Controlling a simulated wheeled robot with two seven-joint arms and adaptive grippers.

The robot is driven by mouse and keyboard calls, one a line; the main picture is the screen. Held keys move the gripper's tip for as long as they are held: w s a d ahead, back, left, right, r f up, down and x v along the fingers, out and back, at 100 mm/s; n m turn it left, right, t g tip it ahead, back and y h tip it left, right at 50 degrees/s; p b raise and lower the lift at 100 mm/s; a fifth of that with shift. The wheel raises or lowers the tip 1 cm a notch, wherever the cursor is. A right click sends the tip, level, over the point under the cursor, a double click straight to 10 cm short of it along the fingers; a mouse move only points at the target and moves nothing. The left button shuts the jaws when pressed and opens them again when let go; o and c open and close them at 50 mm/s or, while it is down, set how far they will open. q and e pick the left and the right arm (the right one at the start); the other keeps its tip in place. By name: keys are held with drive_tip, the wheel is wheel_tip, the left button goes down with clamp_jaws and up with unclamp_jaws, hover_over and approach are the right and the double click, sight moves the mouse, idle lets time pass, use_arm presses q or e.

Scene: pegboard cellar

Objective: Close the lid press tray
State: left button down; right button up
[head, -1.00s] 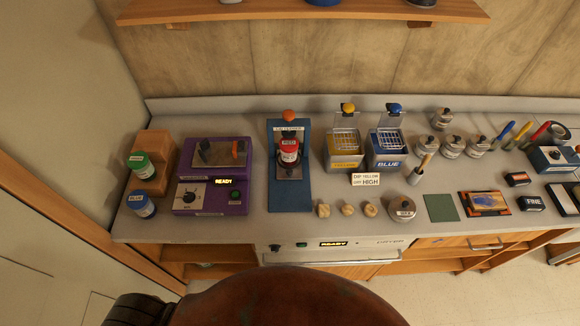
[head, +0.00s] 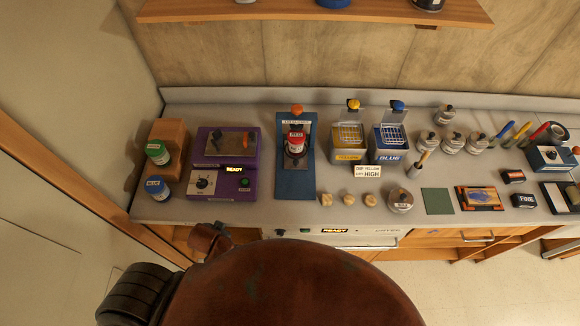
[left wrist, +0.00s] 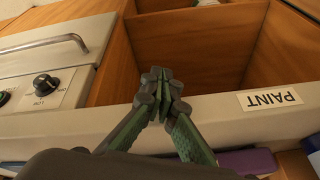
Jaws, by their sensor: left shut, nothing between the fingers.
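The lid press (head: 296,185) is a blue upright stand with an orange knob on top, on the counter right of the purple machine. A red-lidded can (head: 296,140) stands upright in it, on a grey metal tray (head: 293,164) that reaches toward the counter's front. I cannot tell how far the tray is out. In the left wrist view my left gripper (left wrist: 161,82) is shut and empty, at the counter's front edge by an open wooden compartment. It is apart from the press, which that view does not show. My right gripper is not in view.
The purple machine (head: 224,187) and two jars stand left of the press. Wooden knobs, a grey pot (head: 400,200) and yellow and blue dip baskets are to its right. Below the counter edge, an appliance with a bar handle (left wrist: 45,42) sits beside the compartment (left wrist: 195,45).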

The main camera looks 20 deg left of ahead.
use_arm(q)
wheel_tip(320, 180, up, 9)
drive_tip(key=t+p, duration=0.1)
drive_tip(key=w+m+t, duration=0.1)
drive_tip(key=w, duration=0.1)
drive_tip(key=w+d+r+m+t, duration=0.1)
drive_tip(key=w+m, duration=0.1)
drive_tip(key=w, duration=0.1)
drive_tip(key=w+d+r+m+y, duration=0.1)
drive_tip(key=w+m, duration=0.1)
drive_tip(key=w, duration=0.1)
drive_tip(key=shift+w+t, duration=0.15)
drive_tip(key=shift+t, duration=0.25)
drive_tip(key=w+d+m, duration=0.1)
drive_tip(key=w+d+r+m+t, duration=0.1)
drive_tip(key=w+m, duration=0.1)
drive_tip(key=w+d+m+t, duration=0.1)
drive_tip(key=shift+w+d+r+h, duration=0.15)
drive_tip(key=shift+w+r+h, duration=0.2)
drive_tip(key=shift+r+h, duration=0.05)
drive_tip(key=w+d+r+m+t+h, duration=0.1)
drive_tip(key=w+d+m+t, duration=0.15)
drive_tip(key=d+m, duration=0.25)
drive_tip(key=m+h, duration=0.3)
drive_tip(key=m, duration=0.2)
approach(295, 165)
drive_tip(key=p+x, duration=0.1)
drive_tip(key=x, duration=0.5)
drive_tip(key=shift+w+f, duration=0.1)
drive_tip(key=shift+w, duration=0.1)
